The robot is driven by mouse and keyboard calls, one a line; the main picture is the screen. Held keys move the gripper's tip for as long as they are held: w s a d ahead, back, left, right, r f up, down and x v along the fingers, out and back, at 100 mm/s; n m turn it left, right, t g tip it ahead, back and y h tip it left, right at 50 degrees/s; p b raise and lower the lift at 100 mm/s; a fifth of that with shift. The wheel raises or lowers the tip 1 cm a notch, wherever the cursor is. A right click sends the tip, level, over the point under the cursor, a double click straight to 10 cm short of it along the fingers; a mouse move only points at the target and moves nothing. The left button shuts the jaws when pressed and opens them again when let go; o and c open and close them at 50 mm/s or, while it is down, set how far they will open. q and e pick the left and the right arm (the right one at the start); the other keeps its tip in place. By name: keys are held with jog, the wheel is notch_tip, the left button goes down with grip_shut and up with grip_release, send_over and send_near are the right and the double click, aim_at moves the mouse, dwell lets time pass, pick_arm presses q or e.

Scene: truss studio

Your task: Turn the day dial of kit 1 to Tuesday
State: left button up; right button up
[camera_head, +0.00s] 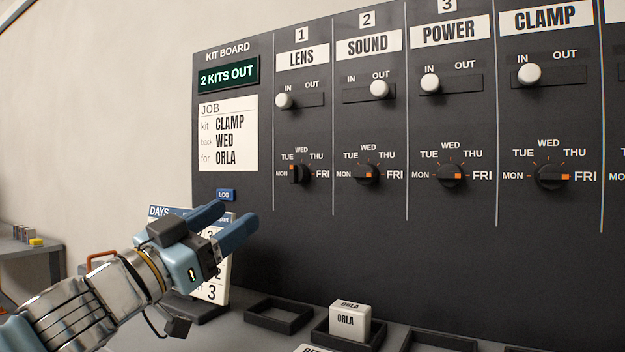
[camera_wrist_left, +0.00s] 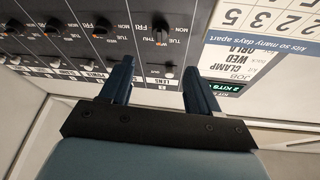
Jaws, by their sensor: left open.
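The day dial of kit 1 (camera_head: 299,174) is a black knob under the LENS label on the dark upright kit board. Its orange mark sits at the upper left, around the TUE and MON labels; I cannot tell exactly which it meets. The dial also shows upside down in the left wrist view (camera_wrist_left: 162,35), beyond my fingers. My left gripper (camera_head: 223,222) is open and empty, below and left of the dial, apart from it. Its two blue fingers show in the left wrist view (camera_wrist_left: 158,75). My right gripper is not in view.
White slider knobs (camera_head: 284,101) sit above each dial. The other dials (camera_head: 367,174) are to the right. Trays (camera_head: 262,318) and an ORLA block (camera_head: 350,321) stand below the board.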

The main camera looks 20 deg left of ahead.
aim_at(290, 178)
pick_arm(q)
jog(key=x, duration=1.4)
jog(key=shift+w, duration=0.2)
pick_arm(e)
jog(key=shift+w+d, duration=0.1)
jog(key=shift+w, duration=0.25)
